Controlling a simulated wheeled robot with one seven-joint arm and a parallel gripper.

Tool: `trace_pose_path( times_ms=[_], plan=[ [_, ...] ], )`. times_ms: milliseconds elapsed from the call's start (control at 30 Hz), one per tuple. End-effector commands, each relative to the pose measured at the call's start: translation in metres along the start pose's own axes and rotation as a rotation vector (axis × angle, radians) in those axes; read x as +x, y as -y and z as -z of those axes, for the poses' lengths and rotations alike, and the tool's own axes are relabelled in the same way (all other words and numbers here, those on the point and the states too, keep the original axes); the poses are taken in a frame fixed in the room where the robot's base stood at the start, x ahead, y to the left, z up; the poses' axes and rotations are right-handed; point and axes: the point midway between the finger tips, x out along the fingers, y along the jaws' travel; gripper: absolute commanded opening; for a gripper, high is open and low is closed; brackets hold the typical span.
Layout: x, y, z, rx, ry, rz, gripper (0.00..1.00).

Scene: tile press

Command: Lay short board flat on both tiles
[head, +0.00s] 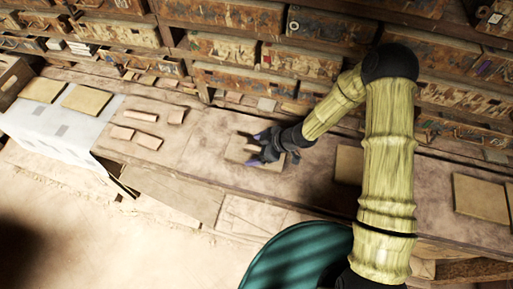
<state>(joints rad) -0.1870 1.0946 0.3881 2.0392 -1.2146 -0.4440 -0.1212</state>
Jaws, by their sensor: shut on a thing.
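My gripper (257,148) is low over the middle of the bench, at a flat tan square piece (236,152). Its dark fingers are shut on a small pale wooden piece, mostly hidden by them; I cannot tell whether this is the short board or a tile. I cannot tell whether the held piece touches the square below. Several small pinkish-brown pieces lie on the bench to the left, among them a long one (139,115) and a shorter one (122,132). Which of these are the tiles is unclear.
Two tan squares (42,90) (86,100) lie on a white-covered surface (55,130) at the left. More tan squares (349,165) (481,198) lie on the bench at the right. Worn drawers (235,85) line the back. A teal round thing (298,262) is at the front.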

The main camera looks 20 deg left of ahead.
Motion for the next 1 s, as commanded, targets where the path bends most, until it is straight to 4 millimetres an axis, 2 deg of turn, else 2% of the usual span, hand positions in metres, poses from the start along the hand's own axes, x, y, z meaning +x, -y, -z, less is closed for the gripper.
trace_pose_path(
  times_ms=[567,600,667,1000],
  plan=[
    [0.0048,0.0026,0.001,-0.007,-0.001,0.006,0.61],
    [0.0048,0.0025,0.001,-0.007,-0.001,0.006,0.9],
    [0.0042,0.0022,0.0008,-0.007,-0.001,0.005,1.0],
    [-0.0045,-0.0011,-0.0022,-0.001,0.0,-0.002,1.0]
  ],
)
